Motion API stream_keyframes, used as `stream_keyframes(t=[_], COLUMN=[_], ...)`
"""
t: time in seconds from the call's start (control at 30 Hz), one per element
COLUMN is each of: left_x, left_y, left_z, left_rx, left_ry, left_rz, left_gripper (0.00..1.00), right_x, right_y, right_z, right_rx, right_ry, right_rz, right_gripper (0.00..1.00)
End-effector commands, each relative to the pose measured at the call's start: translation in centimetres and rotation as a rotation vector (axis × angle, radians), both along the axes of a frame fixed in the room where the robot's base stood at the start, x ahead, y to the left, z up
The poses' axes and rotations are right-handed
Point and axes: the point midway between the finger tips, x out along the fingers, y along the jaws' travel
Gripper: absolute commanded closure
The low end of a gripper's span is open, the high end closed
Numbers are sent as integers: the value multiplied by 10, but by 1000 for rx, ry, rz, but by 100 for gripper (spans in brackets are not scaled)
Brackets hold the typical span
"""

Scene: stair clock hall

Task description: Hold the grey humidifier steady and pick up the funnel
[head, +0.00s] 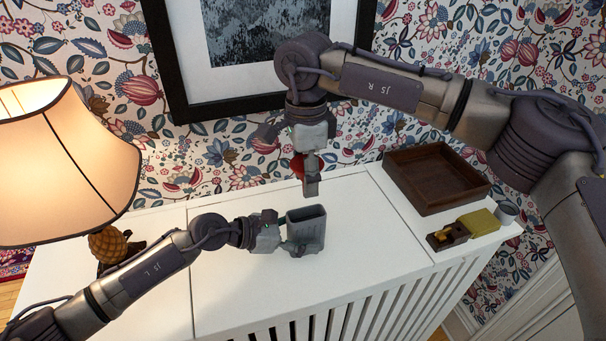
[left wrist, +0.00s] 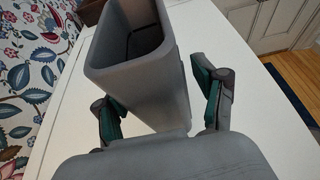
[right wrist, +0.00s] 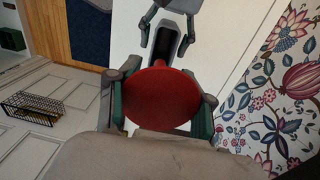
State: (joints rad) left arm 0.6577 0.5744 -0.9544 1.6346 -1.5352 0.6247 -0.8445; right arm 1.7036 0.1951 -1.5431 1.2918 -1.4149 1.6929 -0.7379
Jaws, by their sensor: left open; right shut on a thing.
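The grey humidifier (head: 308,237) stands upright on the white cabinet top, its open top showing a dark inside. My left gripper (head: 287,246) is at its left side, low down. In the left wrist view the humidifier (left wrist: 165,85) stands at or between the open fingers (left wrist: 160,110); I cannot tell if they touch it. The red funnel (right wrist: 162,98) is held between the fingers of my right gripper (right wrist: 160,105). In the head view the funnel (head: 298,166) shows only partly behind my right gripper (head: 311,187), above and behind the humidifier.
A brown wooden tray (head: 437,205), a yellow block (head: 478,223), a small dark brown item (head: 446,237) and a grey cup (head: 507,211) stand at the right end. A lamp (head: 70,165) and a pineapple ornament (head: 108,245) stand left. The cabinet's middle is mostly clear.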

Motion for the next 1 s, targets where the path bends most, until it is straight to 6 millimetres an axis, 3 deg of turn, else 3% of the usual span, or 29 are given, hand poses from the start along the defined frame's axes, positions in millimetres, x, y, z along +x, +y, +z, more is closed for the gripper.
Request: stream_keyframes(t=[0.17, 0.6, 1.0], left_x=[-5, -30, -34], left_y=[19, 94, 106], left_z=[7, 39, 46], left_rx=[2, 2, -1], left_ry=[0, 0, 0], left_rz=[2, 1, -1], left_gripper=[30, 30, 30], right_x=[0, 0, 0], right_y=[0, 0, 0], right_z=[0, 0, 0], right_rx=[0, 0, 0], right_ry=[0, 0, 0], right_rz=[0, 0, 0], right_gripper=[74, 74, 74])
